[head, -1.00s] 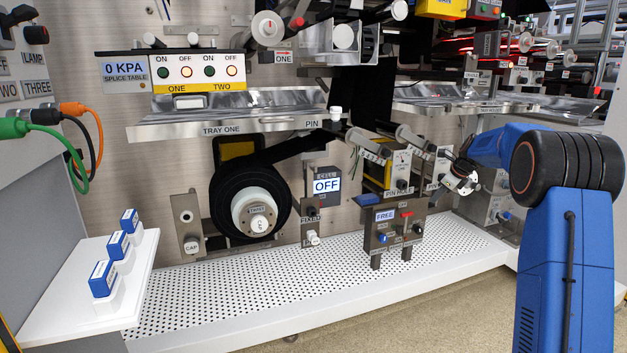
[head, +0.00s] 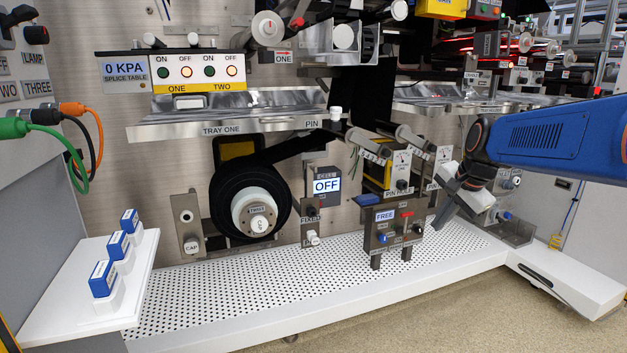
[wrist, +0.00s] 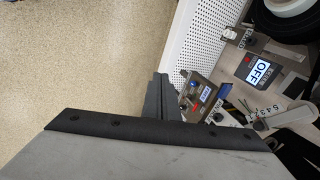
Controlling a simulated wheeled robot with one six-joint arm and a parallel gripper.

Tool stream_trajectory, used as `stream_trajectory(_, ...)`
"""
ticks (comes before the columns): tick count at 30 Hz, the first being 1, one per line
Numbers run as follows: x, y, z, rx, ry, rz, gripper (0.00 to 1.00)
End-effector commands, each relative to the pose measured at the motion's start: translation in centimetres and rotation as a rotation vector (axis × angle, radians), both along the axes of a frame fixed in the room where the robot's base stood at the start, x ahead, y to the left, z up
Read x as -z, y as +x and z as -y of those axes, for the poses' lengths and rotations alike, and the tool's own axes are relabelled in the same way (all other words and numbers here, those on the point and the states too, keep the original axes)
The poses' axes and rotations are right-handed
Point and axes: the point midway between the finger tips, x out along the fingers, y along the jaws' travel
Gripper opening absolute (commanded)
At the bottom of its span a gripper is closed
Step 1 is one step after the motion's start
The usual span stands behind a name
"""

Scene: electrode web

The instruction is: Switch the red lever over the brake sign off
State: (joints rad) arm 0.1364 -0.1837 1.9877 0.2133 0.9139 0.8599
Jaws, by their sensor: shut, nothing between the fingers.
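The red lever (head: 407,213) is on the front of a small grey box (head: 393,226) standing on the white perforated deck. A screen reading FREE (head: 384,215) and a blue knob (head: 382,237) are to its left. Small labels on the box are too small to read, so I cannot make out a brake sign. My gripper (head: 437,226) is shut and empty, just right of the box and apart from the lever. In the wrist view my gripper's dark fingers (wrist: 165,97) show beside the box (wrist: 200,98), partly covering it; its FREE screen is visible there.
A meter box (head: 401,170) with rollers stands behind and above the lever box. The perforated deck (head: 300,285) is clear in front. A black roll (head: 228,203) and a screen reading OFF (head: 327,185) are to the left. Tray one (head: 225,128) overhangs above.

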Motion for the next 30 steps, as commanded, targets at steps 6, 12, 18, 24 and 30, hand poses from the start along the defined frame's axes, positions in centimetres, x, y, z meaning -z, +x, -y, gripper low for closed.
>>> stream_trajectory(6,1.1,-8.3,-1.7,-0.23,-0.136,0.014,0.0)
stream_trajectory(12,3.1,-15.3,-2.7,-0.442,-0.259,0.023,0.0)
stream_trajectory(18,6.0,-22.1,-3.2,-0.655,-0.38,0.028,0.0)
stream_trajectory(24,9.2,-27.7,-3.2,-0.847,-0.489,0.03,0.0)
stream_trajectory(30,11.2,-30.5,-3.1,-0.955,-0.549,0.028,0.0)
